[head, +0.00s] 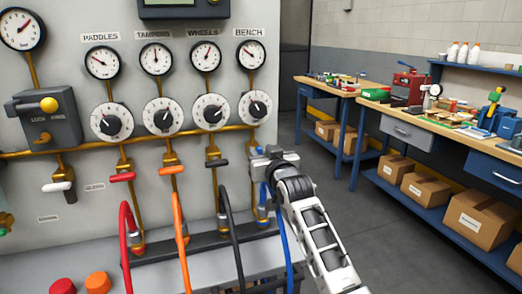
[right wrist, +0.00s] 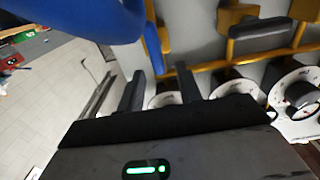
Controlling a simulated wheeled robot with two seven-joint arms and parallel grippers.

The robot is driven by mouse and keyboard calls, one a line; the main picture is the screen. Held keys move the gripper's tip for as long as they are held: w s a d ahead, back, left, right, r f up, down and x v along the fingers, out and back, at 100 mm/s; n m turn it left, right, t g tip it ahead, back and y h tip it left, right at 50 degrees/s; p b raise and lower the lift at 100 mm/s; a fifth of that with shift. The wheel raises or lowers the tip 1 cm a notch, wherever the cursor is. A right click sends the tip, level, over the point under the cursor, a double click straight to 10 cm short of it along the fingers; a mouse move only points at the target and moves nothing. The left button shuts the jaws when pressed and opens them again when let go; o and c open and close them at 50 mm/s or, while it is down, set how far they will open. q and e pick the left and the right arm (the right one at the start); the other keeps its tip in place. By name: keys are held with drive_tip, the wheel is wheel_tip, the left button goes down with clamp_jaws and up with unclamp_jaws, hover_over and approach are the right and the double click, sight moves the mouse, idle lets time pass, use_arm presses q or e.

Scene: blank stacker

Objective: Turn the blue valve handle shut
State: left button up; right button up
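The blue valve handle (head: 262,193) hangs in line with its brass pipe at the right end of the panel, partly hidden by my right gripper (head: 259,164). In the right wrist view the handle (right wrist: 153,47) runs along the pipe, just beyond the fingertips. There my right gripper (right wrist: 160,72) is open, its two fingers apart with nothing between them. Whether a finger touches the handle I cannot tell. My left gripper is not in view.
Red (head: 122,176), orange (head: 171,169) and black (head: 217,163) handles sit across their pipes to the left. A blue hose (head: 284,240) hangs below the blue valve, close to my right arm. Dials and gauges fill the panel above. Workbenches (head: 408,125) stand at the right, beyond open floor.

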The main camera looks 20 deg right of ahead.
drive_tip(key=shift+w, duration=0.65)
clamp_jaws()
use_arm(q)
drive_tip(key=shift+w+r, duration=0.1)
